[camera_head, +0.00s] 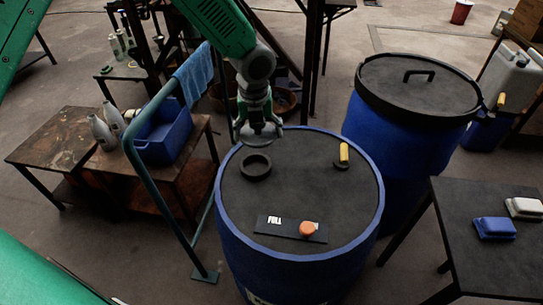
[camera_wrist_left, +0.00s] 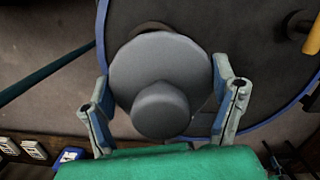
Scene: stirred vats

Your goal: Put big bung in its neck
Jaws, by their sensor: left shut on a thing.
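The big bung (camera_wrist_left: 160,78) is a grey disc with a round knob. My left gripper (camera_head: 257,118) is shut on it, one finger on each side in the left wrist view. In the head view the bung (camera_head: 258,137) hangs above the far left part of the drum top. The big neck (camera_head: 256,167) is a dark raised ring on the blue drum (camera_head: 300,190), just in front of and below the bung. In the left wrist view the bung hides most of the neck. My right gripper is not in view.
A yellow-handled small bung (camera_head: 344,152) stands in a small ring on the drum. A lidded blue drum (camera_head: 410,90) stands behind right. A rail (camera_head: 165,170) runs close on the left.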

